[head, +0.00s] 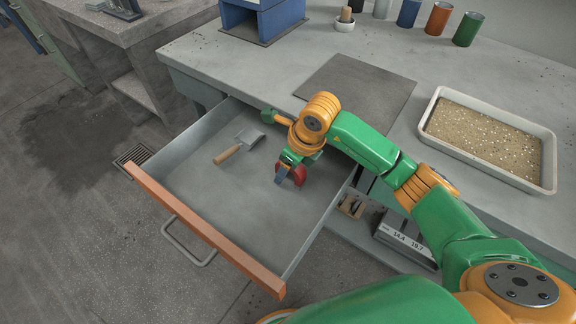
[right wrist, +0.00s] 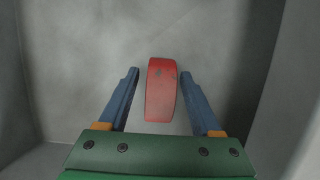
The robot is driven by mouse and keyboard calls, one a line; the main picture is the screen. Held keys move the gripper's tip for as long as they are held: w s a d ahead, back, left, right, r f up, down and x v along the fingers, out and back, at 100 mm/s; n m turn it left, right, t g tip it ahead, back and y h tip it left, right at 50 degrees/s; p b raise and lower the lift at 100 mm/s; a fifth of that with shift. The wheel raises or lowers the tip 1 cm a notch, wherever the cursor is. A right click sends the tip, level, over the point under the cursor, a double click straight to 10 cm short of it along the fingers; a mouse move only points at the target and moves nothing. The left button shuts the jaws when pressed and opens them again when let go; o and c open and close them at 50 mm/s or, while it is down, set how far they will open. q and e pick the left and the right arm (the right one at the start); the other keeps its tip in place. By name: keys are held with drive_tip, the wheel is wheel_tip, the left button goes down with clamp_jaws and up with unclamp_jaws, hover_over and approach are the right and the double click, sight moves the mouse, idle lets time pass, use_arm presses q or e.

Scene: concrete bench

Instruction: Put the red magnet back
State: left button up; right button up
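The red magnet (right wrist: 161,90) is a curved red block in the right wrist view, lying between the two blue fingers of my right gripper (right wrist: 163,102). A gap shows on each side of it, so the gripper is open around it and not clamped. In the head view my right gripper (head: 290,172) points down inside the open drawer (head: 235,206), near its right side. Part of the red magnet (head: 299,175) shows there, mostly hidden by the fingers. Whether it touches the drawer floor is hard to tell. My left gripper is not in view.
A wooden-handled scraper (head: 228,153) lies in the drawer's left part. On the bench are a dark mat (head: 358,88), a tray of sand with white bits (head: 428,112), a blue stand (head: 262,20) and several coloured cups (head: 438,18). A display unit (head: 406,243) sits below the bench.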

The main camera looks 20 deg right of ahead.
sight(301, 171)
drive_tip(key=shift+r, duration=0.2)
drive_tip(key=p+v, duration=0.1)
drive_tip(key=v, duration=1.1)
